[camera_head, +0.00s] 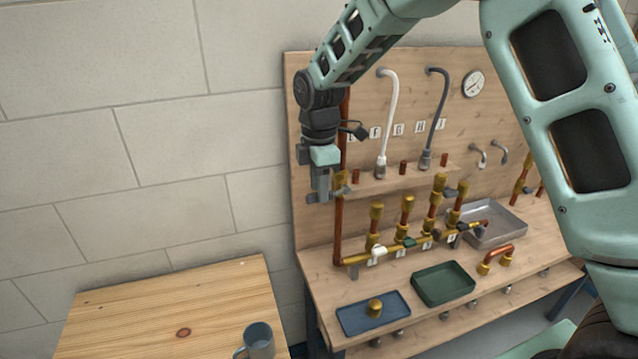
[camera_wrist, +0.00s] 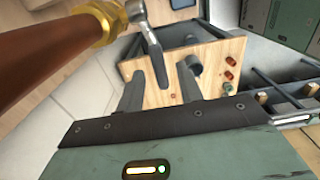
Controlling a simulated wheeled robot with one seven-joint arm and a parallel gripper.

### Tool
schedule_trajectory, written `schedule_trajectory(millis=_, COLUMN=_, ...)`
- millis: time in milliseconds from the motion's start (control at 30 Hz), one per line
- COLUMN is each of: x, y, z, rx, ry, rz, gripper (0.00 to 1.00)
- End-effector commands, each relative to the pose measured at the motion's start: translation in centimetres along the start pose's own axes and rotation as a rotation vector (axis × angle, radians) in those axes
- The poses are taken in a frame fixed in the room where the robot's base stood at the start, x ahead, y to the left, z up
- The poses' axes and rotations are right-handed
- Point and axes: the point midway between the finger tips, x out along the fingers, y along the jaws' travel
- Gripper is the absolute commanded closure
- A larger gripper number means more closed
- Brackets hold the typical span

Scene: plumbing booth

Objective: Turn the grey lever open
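The grey lever (camera_wrist: 152,48) shows in the wrist view, reaching down from a brass valve (camera_wrist: 100,22) on a thick copper pipe (camera_wrist: 45,58). In the head view the brass valve (camera_head: 342,184) sits on the upright copper pipe at the bench's left end; the lever is mostly hidden there by my gripper (camera_head: 320,194). My gripper (camera_wrist: 160,88) is open beside the pipe. The lever's lower end appears between the two fingers, with a gap visible on each side; I cannot tell how deep it sits or whether it touches a finger.
A brass manifold (camera_head: 390,248) with white, green and dark handles runs along the bench. A blue tray (camera_head: 350,322) holding a brass piece, a green tray (camera_head: 443,285) and a metal sink (camera_head: 510,222) are on it. A wooden table (camera_head: 130,310) with a mug (camera_head: 260,340) stands left.

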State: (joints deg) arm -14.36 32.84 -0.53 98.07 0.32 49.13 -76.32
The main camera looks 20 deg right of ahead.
Motion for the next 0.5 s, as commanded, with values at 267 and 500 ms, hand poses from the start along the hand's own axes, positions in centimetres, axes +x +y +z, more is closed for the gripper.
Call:
schedule_trajectory(millis=267, x=1.3, y=-0.02, z=0.0, rx=0.001, ry=0.0, rz=0.001, gripper=0.64)
schedule_trajectory(millis=500, x=1.29, y=-0.01, z=0.0, rx=0.001, ry=0.0, rz=0.001, gripper=0.78)
